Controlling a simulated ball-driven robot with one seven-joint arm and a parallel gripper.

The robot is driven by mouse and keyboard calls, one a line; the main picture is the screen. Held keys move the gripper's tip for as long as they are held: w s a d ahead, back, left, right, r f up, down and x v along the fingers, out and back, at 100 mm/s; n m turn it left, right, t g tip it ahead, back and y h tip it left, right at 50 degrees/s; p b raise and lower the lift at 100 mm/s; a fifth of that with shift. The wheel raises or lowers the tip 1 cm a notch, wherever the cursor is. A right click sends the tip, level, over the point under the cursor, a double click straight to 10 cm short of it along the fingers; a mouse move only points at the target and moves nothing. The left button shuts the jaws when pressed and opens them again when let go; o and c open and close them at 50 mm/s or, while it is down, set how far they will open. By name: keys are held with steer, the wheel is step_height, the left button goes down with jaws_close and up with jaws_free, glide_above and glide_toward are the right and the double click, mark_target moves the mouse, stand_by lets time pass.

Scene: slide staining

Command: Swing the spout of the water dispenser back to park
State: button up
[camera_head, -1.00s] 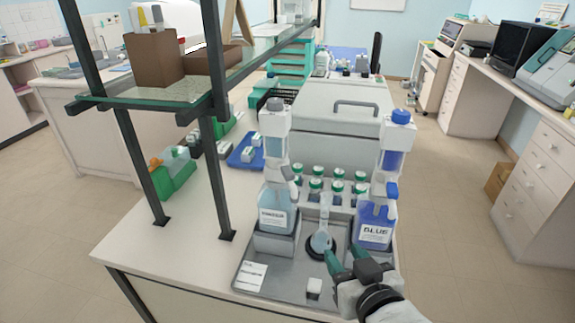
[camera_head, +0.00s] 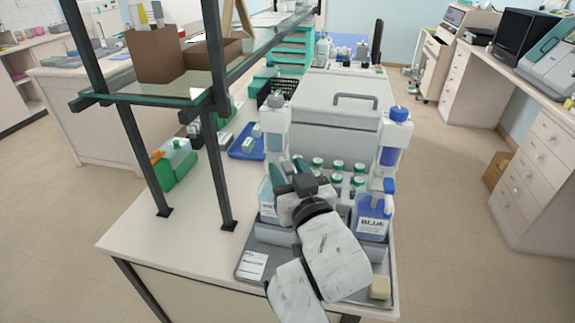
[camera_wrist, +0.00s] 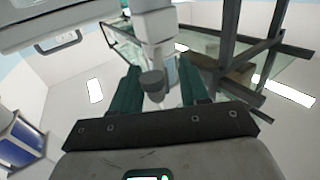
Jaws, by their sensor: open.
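The water dispenser (camera_head: 276,130) is the left white column with a grey cap, with a pale blue bottle (camera_head: 267,200) at its foot. My gripper (camera_head: 289,170) is open in front of this column, at about mid-height. In the wrist view, the white column (camera_wrist: 155,25) comes down to a grey-tipped part (camera_wrist: 152,82), which looks like the spout. This part shows between my two teal fingers (camera_wrist: 162,90), with gaps on both sides; I cannot tell whether it touches either. In the head view my gripper hides the spout.
The blue dispenser (camera_head: 390,150) with its blue bottle (camera_head: 372,218) stands to the right. Several green-capped bottles (camera_head: 337,182) stand behind. The grey tray (camera_head: 250,240) is partly hidden by my arm; a beige block (camera_head: 380,288) lies front right. A shelf post (camera_head: 217,170) stands to the left.

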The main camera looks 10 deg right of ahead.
steer(key=shift+w+a, duration=0.1)
steer(key=shift+w, duration=0.4)
jaws_close()
stand_by(0.3)
